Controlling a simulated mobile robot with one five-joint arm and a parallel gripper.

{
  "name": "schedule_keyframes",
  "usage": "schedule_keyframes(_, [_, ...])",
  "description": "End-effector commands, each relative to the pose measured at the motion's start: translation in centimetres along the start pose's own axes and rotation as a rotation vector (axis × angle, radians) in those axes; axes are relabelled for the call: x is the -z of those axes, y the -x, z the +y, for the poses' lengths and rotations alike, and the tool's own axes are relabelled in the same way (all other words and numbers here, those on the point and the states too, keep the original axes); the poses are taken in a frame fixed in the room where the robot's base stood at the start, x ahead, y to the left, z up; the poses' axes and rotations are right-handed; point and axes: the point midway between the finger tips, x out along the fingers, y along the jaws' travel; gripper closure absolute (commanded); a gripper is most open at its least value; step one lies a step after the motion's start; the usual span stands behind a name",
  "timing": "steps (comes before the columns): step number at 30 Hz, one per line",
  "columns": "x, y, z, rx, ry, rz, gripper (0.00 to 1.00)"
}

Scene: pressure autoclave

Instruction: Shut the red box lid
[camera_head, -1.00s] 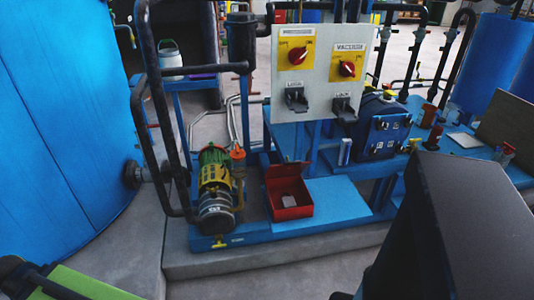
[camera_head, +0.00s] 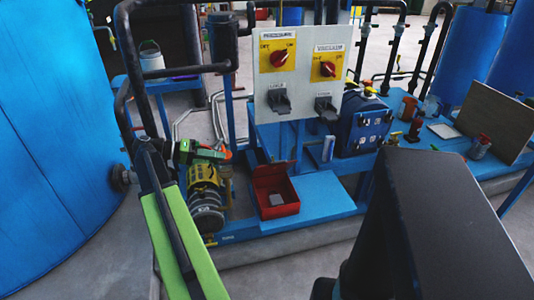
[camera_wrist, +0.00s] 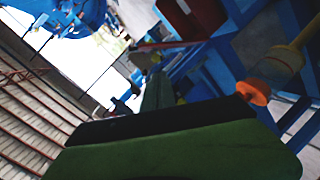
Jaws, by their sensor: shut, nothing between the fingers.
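The red box (camera_head: 277,208) sits on the blue base in the head view, with a small grey block inside. Its red lid (camera_head: 272,170) stands open, raised at the back edge. A dark red shape with a grey patch at the top of the wrist view (camera_wrist: 197,18) looks like the same box. My gripper (camera_head: 212,153) is shut and empty in the head view, above the pump and left of the box, apart from the lid. Its green and black parts fill the lower wrist view (camera_wrist: 158,92).
The yellow-green pump (camera_head: 205,190) stands just left of the box, with an orange fitting (camera_wrist: 252,92) close by my gripper in the wrist view. The switch panel (camera_head: 300,72) rises behind the box. The blue plate (camera_head: 325,193) right of it is clear.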

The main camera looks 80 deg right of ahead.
Motion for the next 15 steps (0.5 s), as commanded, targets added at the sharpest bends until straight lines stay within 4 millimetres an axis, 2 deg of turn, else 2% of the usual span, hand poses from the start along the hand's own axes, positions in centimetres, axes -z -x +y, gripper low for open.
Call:
schedule_keyframes(1, [1.7,-2.4,1.9,-0.076,-0.059,-0.019,1.00])
schedule_keyframes(3, [2.7,-4.4,3.8,-0.153,-0.117,-0.029,1.00])
schedule_keyframes(5, [3.1,-5.4,4.8,-0.191,-0.146,-0.033,1.00])
schedule_keyframes(11, [3.2,-6.2,5.3,-0.211,-0.160,-0.033,1.00])
schedule_keyframes(15, [3.0,-8.0,5.7,-0.210,-0.159,-0.033,1.00])
